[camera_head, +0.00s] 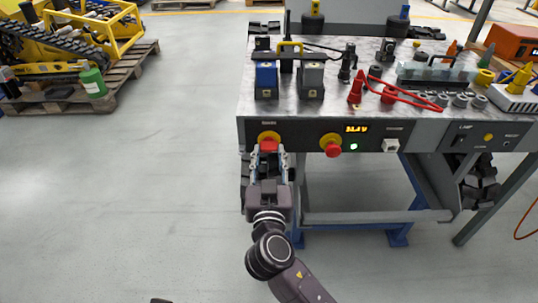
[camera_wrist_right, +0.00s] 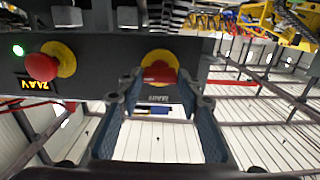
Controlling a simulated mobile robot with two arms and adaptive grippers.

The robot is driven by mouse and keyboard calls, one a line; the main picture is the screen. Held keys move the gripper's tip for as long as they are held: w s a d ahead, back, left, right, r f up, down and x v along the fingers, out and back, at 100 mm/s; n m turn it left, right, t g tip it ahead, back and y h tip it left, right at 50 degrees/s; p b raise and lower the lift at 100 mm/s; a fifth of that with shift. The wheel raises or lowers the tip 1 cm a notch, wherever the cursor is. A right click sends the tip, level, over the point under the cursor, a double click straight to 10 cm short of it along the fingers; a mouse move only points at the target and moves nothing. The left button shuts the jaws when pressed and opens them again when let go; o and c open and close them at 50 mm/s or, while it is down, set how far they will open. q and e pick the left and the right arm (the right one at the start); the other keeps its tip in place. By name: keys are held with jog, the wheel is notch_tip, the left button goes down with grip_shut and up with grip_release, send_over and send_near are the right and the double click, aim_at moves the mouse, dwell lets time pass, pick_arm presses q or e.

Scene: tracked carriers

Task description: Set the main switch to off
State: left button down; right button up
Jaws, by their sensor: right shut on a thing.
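The main switch (camera_head: 268,139), a red knob on a round yellow plate, sits at the left end of the dark front panel (camera_head: 300,132) of the bench. My right gripper (camera_head: 269,153) reaches up to it from below, with one finger on each side of the red knob, and is shut on it. In the right wrist view the red knob and yellow plate (camera_wrist_right: 159,68) lie between the two fingertips (camera_wrist_right: 160,82). The fingers partly hide the knob's edges, so its exact turn is hard to tell. My left gripper is not in view.
A red mushroom button (camera_head: 333,151) on a yellow plate is to the right, beside a lit amber display (camera_head: 357,129) and a green light (camera_head: 354,147). Connectors and a red cable (camera_head: 410,97) crowd the bench top. A pallet (camera_head: 110,85) stands far left; the floor between is clear.

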jog(key=shift+n, duration=1.2)
jog(key=n+p, duration=0.3)
jog(key=n, duration=0.4)
jog(key=n+p, duration=0.3)
jog(key=n, duration=0.4)
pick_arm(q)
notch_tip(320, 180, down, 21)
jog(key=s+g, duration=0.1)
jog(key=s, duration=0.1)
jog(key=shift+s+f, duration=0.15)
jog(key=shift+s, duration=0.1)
pick_arm(e)
jog(key=shift+f+n, duration=0.1)
jog(key=shift+n, duration=0.7)
jog(key=o, duration=1.2)
jog(key=shift+a, duration=0.1)
jog(key=shift+c, duration=0.2)
